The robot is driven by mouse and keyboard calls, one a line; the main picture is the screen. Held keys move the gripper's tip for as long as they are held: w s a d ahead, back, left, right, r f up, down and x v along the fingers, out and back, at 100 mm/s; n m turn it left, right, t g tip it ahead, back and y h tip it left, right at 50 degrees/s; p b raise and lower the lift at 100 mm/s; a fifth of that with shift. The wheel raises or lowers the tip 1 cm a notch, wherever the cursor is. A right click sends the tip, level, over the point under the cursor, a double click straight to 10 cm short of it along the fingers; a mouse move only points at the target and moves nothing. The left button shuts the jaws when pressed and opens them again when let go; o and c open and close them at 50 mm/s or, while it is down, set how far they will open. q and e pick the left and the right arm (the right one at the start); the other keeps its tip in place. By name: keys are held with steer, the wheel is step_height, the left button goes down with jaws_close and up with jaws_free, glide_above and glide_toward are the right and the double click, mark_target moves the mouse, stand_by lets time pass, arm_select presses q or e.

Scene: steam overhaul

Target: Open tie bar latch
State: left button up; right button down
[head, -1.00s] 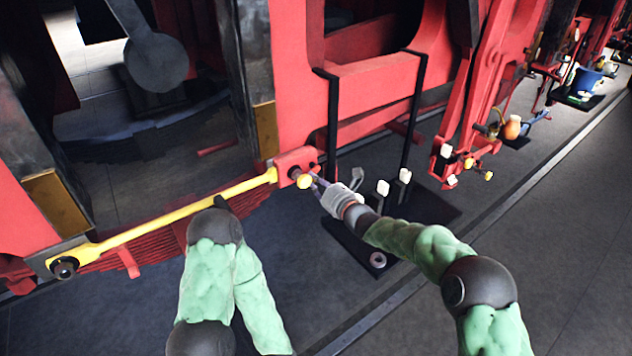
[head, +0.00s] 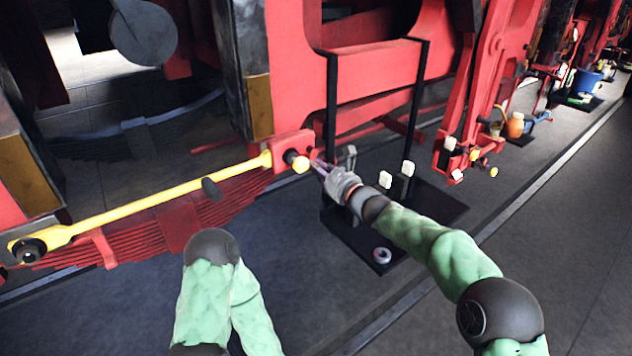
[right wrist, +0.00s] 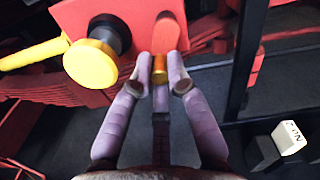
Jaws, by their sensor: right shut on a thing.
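The yellow tie bar (head: 150,203) runs from a dark round pivot at the lower left to a red bracket (head: 283,146) in the head view. A yellow knob with a black collar (right wrist: 91,65) sticks out of the bracket in the right wrist view. Beside it is the latch, an orange-red tab (right wrist: 165,35) with a gold end piece (right wrist: 160,69). My right gripper (head: 318,166) is at the bracket's right side. In the right wrist view its fingers (right wrist: 160,80) are closed on the gold end piece. My left gripper is out of view.
A black stand (head: 440,208) with white-tagged posts and a ring (head: 382,254) stands under my right forearm. A black upright post (right wrist: 243,60) is close to the right of my right gripper.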

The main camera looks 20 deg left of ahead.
steer(key=shift+w+d+f+n+b, duration=0.15)
steer(key=shift+f+n+b, duration=0.05)
steer(key=shift+n+b, duration=0.8)
steer(key=shift+w+d+f+n+b, duration=0.1)
steer(key=shift+w+f+n+b, duration=0.05)
steer(key=shift+n+b, duration=0.8)
steer(key=c, duration=1.2)
jaws_free()
steer(key=shift+r, duration=0.1)
steer(key=shift+d, duration=0.1)
steer(key=v, duration=1.2)
